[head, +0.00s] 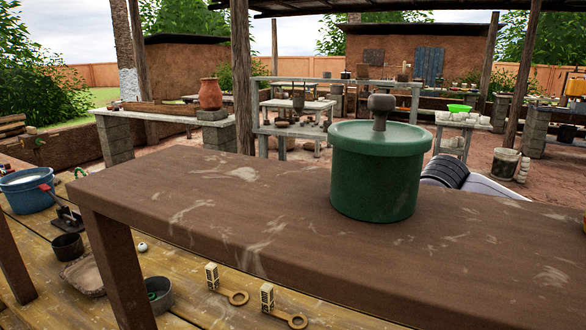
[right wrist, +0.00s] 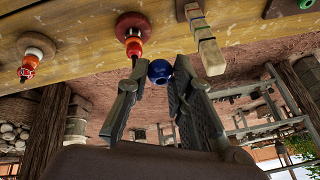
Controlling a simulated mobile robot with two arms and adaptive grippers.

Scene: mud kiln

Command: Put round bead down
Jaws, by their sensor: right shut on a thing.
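A shiny dark blue round bead (right wrist: 160,72) shows in the right wrist view. It sits between the fingertips of my right gripper (right wrist: 158,78), which is shut on it. The wooden tabletop (right wrist: 90,55) fills the upper part of that view, beyond the fingertips. I cannot tell how far the bead is from the wood. The head view does not show the right gripper or the held bead. My left gripper is in neither view.
A green lidded pot (head: 375,175) stands on a raised brown shelf (head: 250,215). Below are a yellow wooden table (head: 190,290), a blue basin (head: 27,188), dark cups (head: 67,246) and ring-ended tools (head: 285,318). A pale block (right wrist: 210,55) and red-orange items (right wrist: 133,42) are near the right gripper.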

